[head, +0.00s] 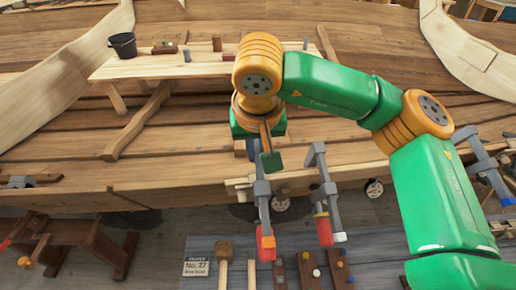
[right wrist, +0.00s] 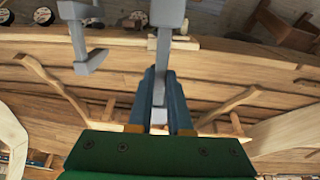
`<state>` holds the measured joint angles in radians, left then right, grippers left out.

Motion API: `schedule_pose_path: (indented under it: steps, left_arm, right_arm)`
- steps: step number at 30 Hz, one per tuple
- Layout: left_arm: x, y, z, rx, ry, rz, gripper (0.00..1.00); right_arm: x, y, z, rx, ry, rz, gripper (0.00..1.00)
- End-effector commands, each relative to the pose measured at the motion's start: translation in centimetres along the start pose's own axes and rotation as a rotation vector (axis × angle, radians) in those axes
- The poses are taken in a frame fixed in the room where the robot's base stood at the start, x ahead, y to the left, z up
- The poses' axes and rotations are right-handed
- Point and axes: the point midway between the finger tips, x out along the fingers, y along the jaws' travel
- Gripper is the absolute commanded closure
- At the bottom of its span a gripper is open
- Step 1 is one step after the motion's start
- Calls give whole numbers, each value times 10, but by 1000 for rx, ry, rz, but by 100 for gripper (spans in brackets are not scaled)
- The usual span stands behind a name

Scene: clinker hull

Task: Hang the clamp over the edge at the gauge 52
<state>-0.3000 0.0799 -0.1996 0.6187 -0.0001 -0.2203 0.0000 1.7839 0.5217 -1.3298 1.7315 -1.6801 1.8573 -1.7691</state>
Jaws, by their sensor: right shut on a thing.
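My right gripper (head: 258,158) points down at the hull's plank edge. In the right wrist view its two blue fingers (right wrist: 160,85) are shut on the grey bar of a clamp (right wrist: 159,58). In the head view this clamp (head: 262,205) reaches down in front of the edge, its orange-red handle lowest; whether it rests on the edge I cannot tell. A second grey clamp (head: 319,175) with a red handle is at the edge just right of it. Round white gauges (head: 282,204) and (head: 374,188) sit below the edge; their numbers are unreadable. My left gripper is out of view.
A plank bench (head: 180,67) with a black bucket (head: 122,45) stands behind. Below the edge lie a mallet (head: 224,252), a "No. 27" sign (head: 196,268) and tools. Another clamp (head: 478,150) is at the right, and a wooden trestle (head: 70,235) at the left.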

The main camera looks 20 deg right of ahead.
Motion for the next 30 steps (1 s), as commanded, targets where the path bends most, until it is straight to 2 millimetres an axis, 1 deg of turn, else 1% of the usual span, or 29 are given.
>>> schedule_pose_path:
  steps: [1, 3, 18, 24, 30]
  left_arm:
    - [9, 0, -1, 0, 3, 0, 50]
    - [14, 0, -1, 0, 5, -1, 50]
    - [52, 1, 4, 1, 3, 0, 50]
    - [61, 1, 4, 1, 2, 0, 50]
    - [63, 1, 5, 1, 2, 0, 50]
  right_arm:
    - [13, 0, 3, 0, -7, 3, 100]
    - [22, 0, 3, 1, -7, 4, 100]
    - [82, 0, 2, 0, -5, 3, 100]
    - [98, 0, 1, -1, -5, 2, 100]
    - [103, 0, 0, -2, -4, 3, 100]
